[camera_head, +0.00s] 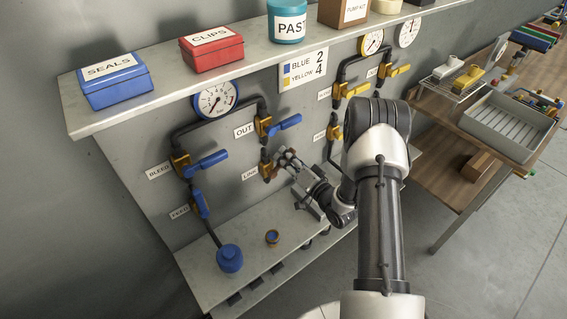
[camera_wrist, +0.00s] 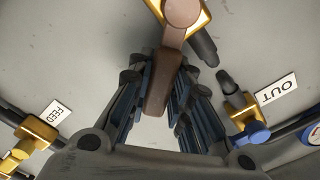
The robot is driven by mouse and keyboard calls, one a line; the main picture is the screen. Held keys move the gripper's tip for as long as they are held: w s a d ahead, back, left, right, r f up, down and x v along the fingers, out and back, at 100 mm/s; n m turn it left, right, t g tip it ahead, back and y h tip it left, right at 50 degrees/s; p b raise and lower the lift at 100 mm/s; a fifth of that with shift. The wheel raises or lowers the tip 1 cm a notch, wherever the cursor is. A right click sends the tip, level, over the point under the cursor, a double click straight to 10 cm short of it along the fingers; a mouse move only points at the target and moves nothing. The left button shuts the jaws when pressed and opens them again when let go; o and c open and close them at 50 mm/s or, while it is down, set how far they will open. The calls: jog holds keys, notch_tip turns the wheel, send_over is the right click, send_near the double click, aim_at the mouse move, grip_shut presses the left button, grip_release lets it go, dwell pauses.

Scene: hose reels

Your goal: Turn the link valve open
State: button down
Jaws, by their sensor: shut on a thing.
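The link valve (camera_head: 267,169) sits on the grey panel right of the LINK label (camera_head: 250,174), below the blue OUT valve (camera_head: 265,124). In the wrist view its brass body (camera_wrist: 205,20) is at the top, with a brown lever (camera_wrist: 158,98) pointing down between my fingers. My gripper (camera_head: 286,160) reaches the valve from the right; in the wrist view my gripper (camera_wrist: 163,80) is shut on the lever, with fingers on both sides. In the head view my fingers cover the lever, so its angle is hard to read there.
Blue BLEED (camera_head: 205,164) and FEED (camera_head: 200,204) valves are at left; yellow-handled valves (camera_head: 352,90) are at right. The OUT valve (camera_wrist: 248,122) is close to my fingers. A shelf (camera_head: 190,93) with boxes overhangs. A blue cap (camera_head: 230,259) stands on the lower ledge.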

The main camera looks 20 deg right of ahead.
jog(key=n, duration=0.1)
jog(key=a+r+n+b, duration=0.1)
jog(key=n, duration=0.1)
jog(key=a+n+b, duration=0.1)
jog(key=shift+s+r+n, duration=0.3)
jog(key=shift+r, duration=0.05)
jog(key=a+n+b, duration=0.1)
jog(key=n, duration=0.1)
jog(key=a+n+b, duration=0.1)
jog(key=n+b, duration=0.1)
jog(key=s+a+r+n+b, duration=0.1)
jog(key=shift+n, duration=0.4)
jog(key=shift+a, duration=0.1)
jog(key=c, duration=1.4)
grip_release()
jog(key=shift+c, duration=0.2)
jog(key=shift+s, duration=0.15)
jog(key=v, duration=1.2)
